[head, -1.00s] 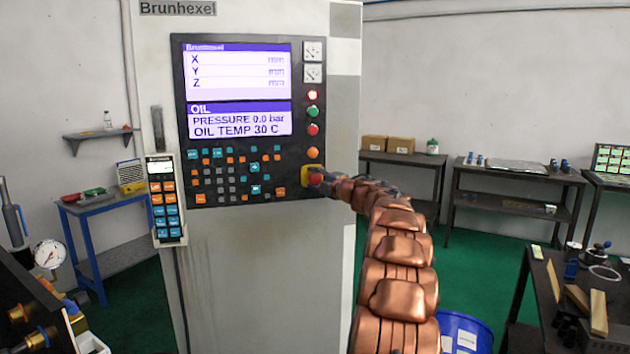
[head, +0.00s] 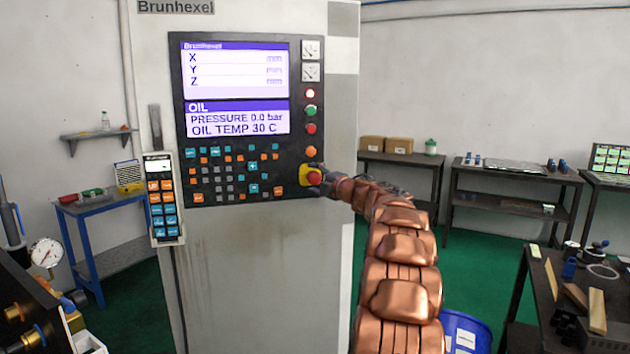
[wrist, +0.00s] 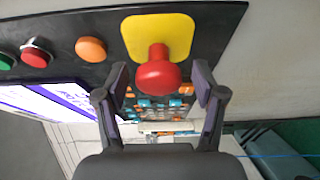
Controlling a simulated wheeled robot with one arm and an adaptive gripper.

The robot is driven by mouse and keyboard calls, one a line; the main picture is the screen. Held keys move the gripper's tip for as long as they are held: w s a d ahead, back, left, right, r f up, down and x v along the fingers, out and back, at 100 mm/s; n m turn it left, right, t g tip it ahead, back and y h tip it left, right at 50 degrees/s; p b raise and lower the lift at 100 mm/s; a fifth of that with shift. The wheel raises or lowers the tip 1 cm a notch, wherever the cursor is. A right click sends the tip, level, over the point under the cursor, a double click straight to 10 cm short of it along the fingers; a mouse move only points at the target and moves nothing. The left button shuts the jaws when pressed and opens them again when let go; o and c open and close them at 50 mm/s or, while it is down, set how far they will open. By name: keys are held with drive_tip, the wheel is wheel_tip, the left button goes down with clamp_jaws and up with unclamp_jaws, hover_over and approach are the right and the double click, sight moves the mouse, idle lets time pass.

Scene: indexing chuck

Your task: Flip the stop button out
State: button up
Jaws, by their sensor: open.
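The stop button is a red mushroom knob (head: 314,178) on a yellow square plate (head: 305,170) at the lower right of the control panel. In the wrist view the red knob (wrist: 158,72) stands out from the yellow plate (wrist: 158,36) at upper centre. My gripper (wrist: 160,88) is open, with one finger on each side of the knob's outer end. Gaps show between the knob and both fingers, and nothing is held. In the head view my gripper (head: 322,183) is at the knob's right side, small and partly merged with it.
The dark control panel (head: 294,60) carries a screen, keys and an orange button (head: 312,152) above the stop button. A handheld pendant (head: 163,197) hangs at the panel's left. Tables stand at the back right; a blue bin (head: 468,332) is on the floor.

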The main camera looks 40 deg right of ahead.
drive_tip(key=shift+s+r, duration=0.1)
drive_tip(key=shift+s, duration=0.5)
drive_tip(key=s+a, duration=0.1)
drive_tip(key=s, duration=0.9)
drive_tip(key=shift+s, duration=0.4)
drive_tip(key=shift+a, duration=0.1)
